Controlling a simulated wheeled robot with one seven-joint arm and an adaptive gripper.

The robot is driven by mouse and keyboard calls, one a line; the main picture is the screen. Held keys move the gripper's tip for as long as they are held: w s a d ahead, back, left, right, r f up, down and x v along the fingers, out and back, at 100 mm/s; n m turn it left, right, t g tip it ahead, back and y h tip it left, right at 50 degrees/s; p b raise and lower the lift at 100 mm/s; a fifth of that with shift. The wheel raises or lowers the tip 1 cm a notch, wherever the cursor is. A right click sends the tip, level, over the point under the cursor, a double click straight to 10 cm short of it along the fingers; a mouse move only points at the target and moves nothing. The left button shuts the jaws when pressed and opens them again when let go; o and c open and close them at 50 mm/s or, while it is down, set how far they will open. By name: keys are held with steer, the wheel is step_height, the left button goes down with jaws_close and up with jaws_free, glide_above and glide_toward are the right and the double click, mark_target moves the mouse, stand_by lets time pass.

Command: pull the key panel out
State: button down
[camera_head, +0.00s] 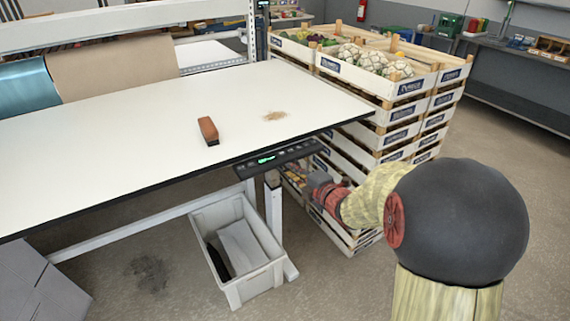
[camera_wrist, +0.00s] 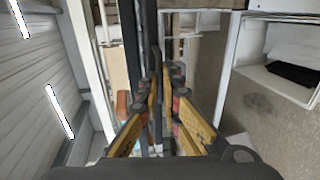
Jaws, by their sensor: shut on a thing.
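The key panel (camera_head: 278,156) is a slim dark strip with a lit green display. It sits under the front edge of the white table (camera_head: 150,130), near the right corner, and juts a little past that edge. My gripper (camera_head: 318,178) is at the panel's right end in the head view, its fingertips hard to make out there. In the wrist view my gripper's fingers (camera_wrist: 159,88) are closed together on a dark edge, which I take to be the key panel (camera_wrist: 150,30). The fingers hide the part they hold.
A brown brush-like block (camera_head: 208,131) and a pile of crumbs (camera_head: 275,116) lie on the table. Stacked crates of vegetables (camera_head: 390,110) stand close behind my gripper. A grey bin (camera_head: 238,250) stands on the floor below. The floor in front is open.

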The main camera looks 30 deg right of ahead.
steer(key=shift+s, duration=0.7)
steer(key=c, duration=2)
jaws_free()
steer(key=v, duration=1.2)
